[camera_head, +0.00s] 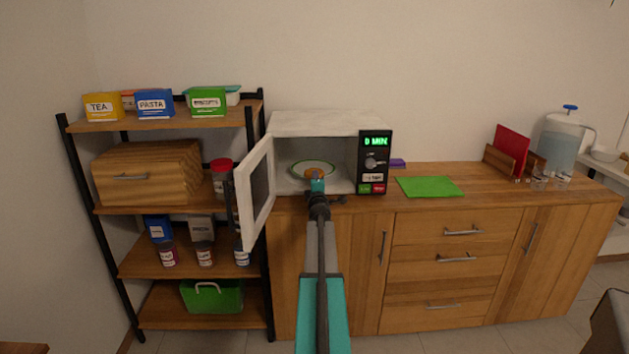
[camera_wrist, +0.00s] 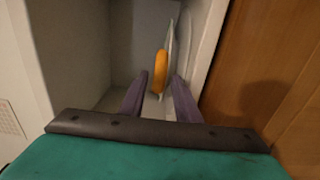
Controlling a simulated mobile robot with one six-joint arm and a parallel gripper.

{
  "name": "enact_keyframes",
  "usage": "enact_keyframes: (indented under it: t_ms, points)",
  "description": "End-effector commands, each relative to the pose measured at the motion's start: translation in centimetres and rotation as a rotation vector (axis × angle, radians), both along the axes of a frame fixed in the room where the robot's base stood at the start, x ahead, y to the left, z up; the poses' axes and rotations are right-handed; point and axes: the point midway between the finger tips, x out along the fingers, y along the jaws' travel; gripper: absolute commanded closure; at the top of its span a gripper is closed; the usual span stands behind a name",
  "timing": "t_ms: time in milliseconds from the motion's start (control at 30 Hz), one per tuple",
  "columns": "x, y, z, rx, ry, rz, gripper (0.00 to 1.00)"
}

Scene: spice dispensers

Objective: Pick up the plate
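A white plate with a green rim (camera_head: 299,166) lies inside the open microwave (camera_head: 318,125). An orange, round piece of food (camera_head: 311,174) sits on it. In the wrist view the plate (camera_wrist: 171,50) appears edge-on, with the orange food (camera_wrist: 160,70) on its left face. My gripper (camera_head: 317,187) is at the microwave's opening, in front of the plate, and hides part of it in the head view. In the wrist view my gripper (camera_wrist: 159,77) has its two purple fingers spread, with the near edge of plate and food between or just beyond the tips. Contact cannot be told.
The microwave door (camera_head: 257,191) stands open on the left, close to my arm. The control panel (camera_head: 375,162) is to the right. A green mat (camera_head: 430,187) lies on the wooden counter (camera_head: 480,185). A shelf (camera_head: 160,208) with boxes and jars stands at left.

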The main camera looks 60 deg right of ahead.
Motion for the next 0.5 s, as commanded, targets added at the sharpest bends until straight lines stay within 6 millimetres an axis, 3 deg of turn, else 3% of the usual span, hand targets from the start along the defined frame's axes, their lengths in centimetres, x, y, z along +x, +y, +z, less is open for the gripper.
enact_keyframes:
  t_ms: [500]
  points:
    - [0.74, -1.20, 0.02, 0.000, 0.000, -0.001, 0.70]
